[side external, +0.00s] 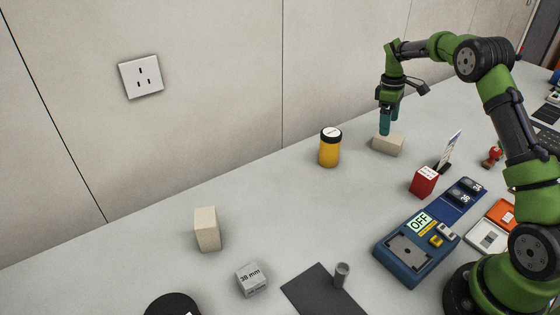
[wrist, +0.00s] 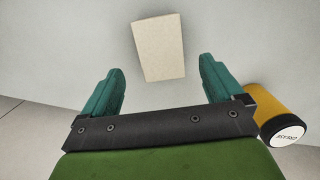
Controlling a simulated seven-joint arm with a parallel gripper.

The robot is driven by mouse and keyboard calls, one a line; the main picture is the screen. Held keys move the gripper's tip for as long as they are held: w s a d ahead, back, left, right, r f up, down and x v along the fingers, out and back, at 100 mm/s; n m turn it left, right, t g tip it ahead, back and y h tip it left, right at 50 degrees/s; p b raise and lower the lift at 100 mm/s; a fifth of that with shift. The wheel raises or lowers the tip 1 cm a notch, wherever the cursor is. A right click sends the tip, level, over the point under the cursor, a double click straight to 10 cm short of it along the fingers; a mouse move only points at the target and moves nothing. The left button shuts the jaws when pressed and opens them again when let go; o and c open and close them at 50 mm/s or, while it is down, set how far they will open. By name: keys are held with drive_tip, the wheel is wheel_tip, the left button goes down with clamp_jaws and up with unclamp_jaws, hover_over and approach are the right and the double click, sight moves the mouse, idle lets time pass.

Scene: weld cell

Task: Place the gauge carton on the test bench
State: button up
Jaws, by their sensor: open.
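No label that I can read says gauge carton. A plain beige box (side external: 388,145) lies at the back of the table, close under my gripper (side external: 385,132). In the wrist view the beige box (wrist: 159,48) shows between and beyond my two open teal fingers, and nothing is held. A second beige box (side external: 207,229) stands upright at the left. A small red box (side external: 424,182) with a white printed top stands right of centre. The blue unit with an OFF display (side external: 408,256) looks like the test bench; its grey top plate is bare.
A yellow jar with a black lid (side external: 330,150) stands left of my gripper; in the wrist view the jar (wrist: 276,110) is beside the right finger. A grey 38 mm block (side external: 251,279) and a dark mat (side external: 318,292) are in front.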

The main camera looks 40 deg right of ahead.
sight(389, 137)
drive_tip(key=shift+s+d+f, duration=0.1)
drive_tip(key=shift+s+f, duration=0.1)
drive_tip(key=shift+f, duration=0.8)
drive_tip(key=shift+s+d+f, duration=0.1)
drive_tip(key=shift+s+f, duration=0.1)
drive_tip(key=shift+f, duration=0.8)
drive_tip(key=shift+s+f, duration=0.2)
drive_tip(key=shift+f, duration=0.8)
drive_tip(key=shift+f, duration=0.25)
